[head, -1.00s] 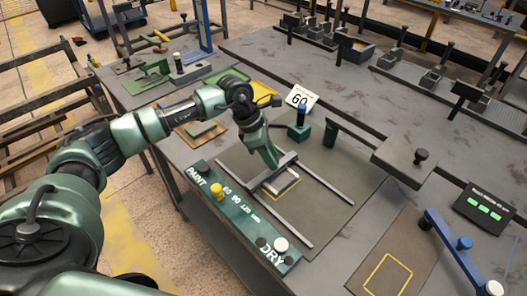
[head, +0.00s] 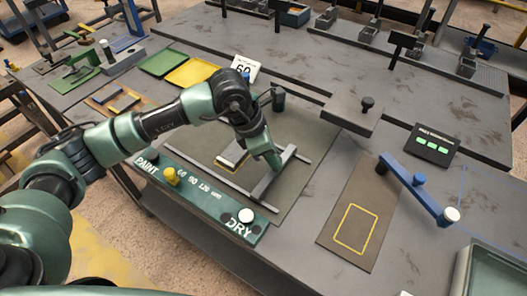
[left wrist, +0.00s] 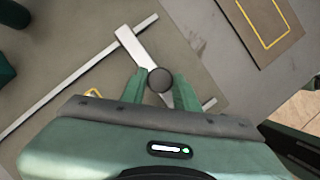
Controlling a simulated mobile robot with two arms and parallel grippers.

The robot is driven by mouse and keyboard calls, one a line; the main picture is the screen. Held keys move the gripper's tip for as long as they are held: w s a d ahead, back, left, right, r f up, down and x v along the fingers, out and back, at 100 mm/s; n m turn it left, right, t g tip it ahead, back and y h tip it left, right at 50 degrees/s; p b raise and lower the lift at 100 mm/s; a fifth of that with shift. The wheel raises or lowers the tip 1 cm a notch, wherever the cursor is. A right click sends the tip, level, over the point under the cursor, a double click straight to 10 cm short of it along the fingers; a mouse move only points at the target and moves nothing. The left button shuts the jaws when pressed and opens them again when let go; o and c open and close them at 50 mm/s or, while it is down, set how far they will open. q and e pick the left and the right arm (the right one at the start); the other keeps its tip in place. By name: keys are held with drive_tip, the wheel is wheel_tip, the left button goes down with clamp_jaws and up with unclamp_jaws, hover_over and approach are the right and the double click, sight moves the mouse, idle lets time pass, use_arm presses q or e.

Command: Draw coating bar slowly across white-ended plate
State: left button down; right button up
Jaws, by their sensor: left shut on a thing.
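The coating bar (head: 286,163) is a grey bar lying across two pale parallel rails (head: 294,152) on a dark mat. My left gripper (head: 273,160) is over the bar. In the left wrist view its fingers (left wrist: 160,88) close on the bar's dark round knob (left wrist: 160,79); the pale bar (left wrist: 138,48) runs out beyond them. A light plate (head: 233,152) with a yellow outline at its edge lies between the rails, left of the bar. My forearm and hand hide part of it; its white end is hard to make out. My right gripper is not in view.
A green PAINT/DRY strip (head: 205,190) with a yellow knob (head: 171,177) runs along the front. A "60" sign (head: 244,67) stands behind. Right are a grey block (head: 345,115), a yellow-outlined mat (head: 340,249) and a blue bar (head: 420,190).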

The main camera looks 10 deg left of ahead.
use_arm(q)
drive_tip(key=shift+d, duration=0.2)
drive_tip(key=c, duration=1.1)
unclamp_jaws()
drive_tip(key=shift+s+a+r, duration=0.1)
drive_tip(key=shift+a+r, duration=0.15)
drive_tip(key=shift+r, duration=0.35)
drive_tip(key=shift+b+v, duration=0.9)
drive_tip(key=shift+v, duration=2.35)
drive_tip(key=shift+s, duration=0.15)
